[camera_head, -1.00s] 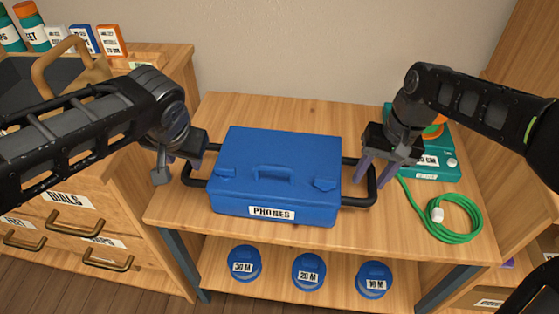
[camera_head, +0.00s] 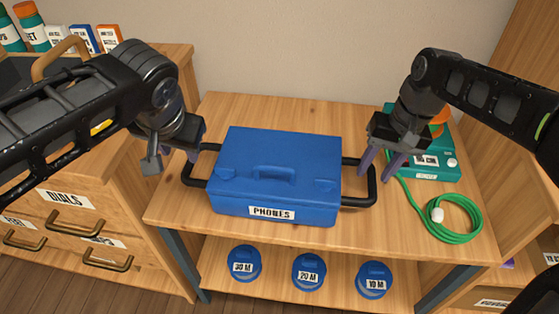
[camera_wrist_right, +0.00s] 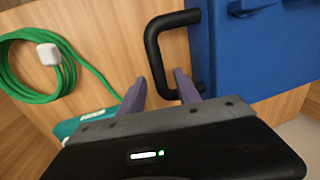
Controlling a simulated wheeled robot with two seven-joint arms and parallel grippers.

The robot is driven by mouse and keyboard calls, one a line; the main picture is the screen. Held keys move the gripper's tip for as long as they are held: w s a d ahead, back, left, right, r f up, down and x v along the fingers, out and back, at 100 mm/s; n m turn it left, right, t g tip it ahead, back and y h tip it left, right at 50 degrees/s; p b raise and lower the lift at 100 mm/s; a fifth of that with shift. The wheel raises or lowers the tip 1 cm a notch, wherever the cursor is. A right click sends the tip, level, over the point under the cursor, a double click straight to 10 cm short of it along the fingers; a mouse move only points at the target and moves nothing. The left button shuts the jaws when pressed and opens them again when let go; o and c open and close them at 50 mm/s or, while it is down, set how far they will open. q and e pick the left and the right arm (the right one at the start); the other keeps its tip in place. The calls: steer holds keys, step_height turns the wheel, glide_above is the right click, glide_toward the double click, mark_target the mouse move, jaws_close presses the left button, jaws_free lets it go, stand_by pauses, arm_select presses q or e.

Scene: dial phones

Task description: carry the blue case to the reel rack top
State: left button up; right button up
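The blue case (camera_head: 277,175), labelled PHONES, lies flat on the wooden top (camera_head: 330,115) of the rack. It has a black bar handle on each side. My left gripper (camera_head: 173,163) is open and empty, just above the left bar handle (camera_head: 187,176). My right gripper (camera_head: 381,168) is open above the right bar handle (camera_head: 371,186). In the right wrist view, the bar handle (camera_wrist_right: 153,50) runs down to between the spread fingers (camera_wrist_right: 160,93), with no finger clearly pressing on it. The case (camera_wrist_right: 245,55) shows only in part there.
A teal box (camera_head: 428,165) and a coiled green cable (camera_head: 455,218) lie right of the case. Blue reels (camera_head: 309,272) stand on the lower shelf. A drawer cabinet (camera_head: 75,222) stands at left. The top behind the case is clear.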

steer(key=r, duration=0.2)
steer(key=d+r, duration=0.1)
steer(key=r, duration=0.1)
steer(key=shift+r, duration=0.4)
